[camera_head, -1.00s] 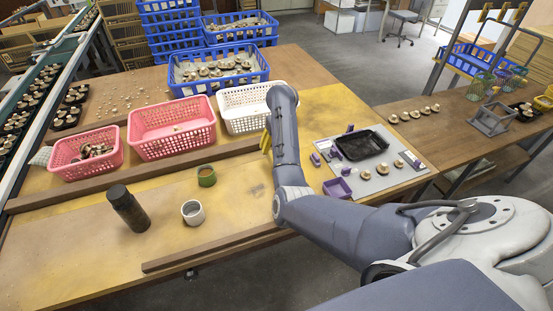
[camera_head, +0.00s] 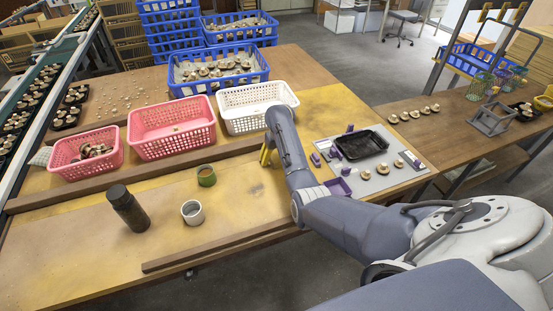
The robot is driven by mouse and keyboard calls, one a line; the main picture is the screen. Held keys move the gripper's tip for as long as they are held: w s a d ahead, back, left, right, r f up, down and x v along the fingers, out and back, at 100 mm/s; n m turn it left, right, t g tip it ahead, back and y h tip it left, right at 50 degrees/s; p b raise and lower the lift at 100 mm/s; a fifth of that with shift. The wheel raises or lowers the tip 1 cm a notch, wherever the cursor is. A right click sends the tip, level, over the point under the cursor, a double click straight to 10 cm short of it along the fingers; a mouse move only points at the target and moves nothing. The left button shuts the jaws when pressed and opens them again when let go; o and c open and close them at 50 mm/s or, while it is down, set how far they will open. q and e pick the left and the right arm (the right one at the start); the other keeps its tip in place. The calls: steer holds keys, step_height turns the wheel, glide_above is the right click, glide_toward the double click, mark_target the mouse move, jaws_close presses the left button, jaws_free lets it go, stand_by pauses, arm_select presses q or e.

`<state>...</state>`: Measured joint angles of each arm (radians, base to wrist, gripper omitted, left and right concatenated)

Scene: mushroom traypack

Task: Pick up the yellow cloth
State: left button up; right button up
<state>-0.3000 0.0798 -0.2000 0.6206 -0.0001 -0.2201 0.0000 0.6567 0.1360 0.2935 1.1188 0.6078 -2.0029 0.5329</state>
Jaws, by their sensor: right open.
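My right arm reaches in from the right over the middle of the table. Its gripper (camera_head: 266,156) is partly hidden behind the forearm; yellow finger parts show at its left side, pointing down above the yellow-stained tabletop. It is open, and I see nothing in it. I cannot clearly make out a separate yellow cloth; it may be hidden behind the arm or blend with the yellow table surface. My left gripper is not in view.
A white basket (camera_head: 233,120) and a pink basket (camera_head: 150,150) stand behind the gripper. A black tray (camera_head: 360,145) lies right. Wooden strips (camera_head: 200,250) cross the table.

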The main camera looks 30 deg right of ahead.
mark_target(276, 156)
steer(key=shift+c, duration=0.3)
steer(key=c, duration=1.1)
step_height(276, 156, up, 10)
